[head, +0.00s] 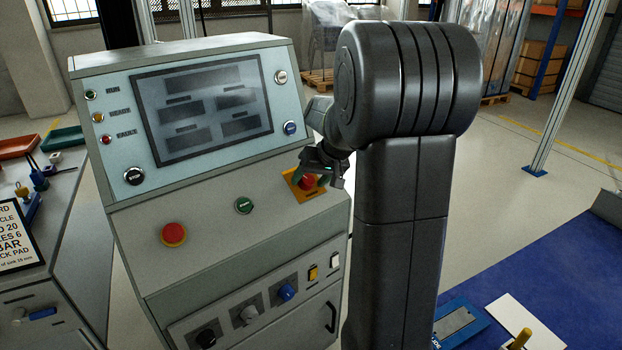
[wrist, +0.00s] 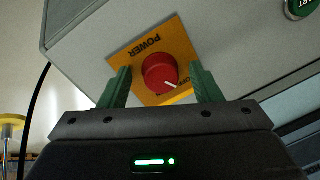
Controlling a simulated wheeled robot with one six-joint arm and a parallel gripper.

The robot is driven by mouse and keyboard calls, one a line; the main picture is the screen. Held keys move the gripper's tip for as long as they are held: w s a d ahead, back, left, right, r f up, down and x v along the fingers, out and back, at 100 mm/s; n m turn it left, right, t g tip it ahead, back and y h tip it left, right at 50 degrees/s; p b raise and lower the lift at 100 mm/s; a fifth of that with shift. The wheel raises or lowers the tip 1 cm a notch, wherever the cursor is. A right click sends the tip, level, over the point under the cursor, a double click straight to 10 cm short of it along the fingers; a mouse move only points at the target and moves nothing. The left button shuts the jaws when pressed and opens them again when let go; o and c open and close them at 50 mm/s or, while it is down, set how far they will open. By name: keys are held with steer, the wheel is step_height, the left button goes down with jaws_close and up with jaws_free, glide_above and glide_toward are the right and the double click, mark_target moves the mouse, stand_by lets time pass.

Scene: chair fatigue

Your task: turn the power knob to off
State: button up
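The power knob (wrist: 160,73) is a red round knob with a white pointer line, on a yellow plate (wrist: 125,62) marked POWER. In the wrist view the plate appears upside down and the pointer aims to the lower right. In the head view the knob (head: 308,183) sits at the right of the sloped console front, partly hidden by my gripper. My gripper (wrist: 161,84) is open, with one green finger on each side of the knob. I cannot tell whether the fingers touch it.
The grey console (head: 205,220) also carries a red mushroom button (head: 174,234), a green button (head: 244,205) and a dark screen (head: 203,108). A lower panel holds a blue knob (head: 286,291) and switches. A blue mat (head: 545,275) lies to the right.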

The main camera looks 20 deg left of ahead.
steer(key=p+v, duration=0.1)
steer(key=v, duration=1.3)
steer(key=shift+p, duration=0.35)
steer(key=shift+f, duration=0.15)
steer(key=b+x, duration=0.1)
steer(key=x, duration=1.2)
steer(key=shift+w+a+f+b, duration=0.1)
steer(key=shift+a+f+b, duration=0.15)
steer(key=shift+a+b, duration=0.1)
steer(key=shift+d+r, duration=0.1)
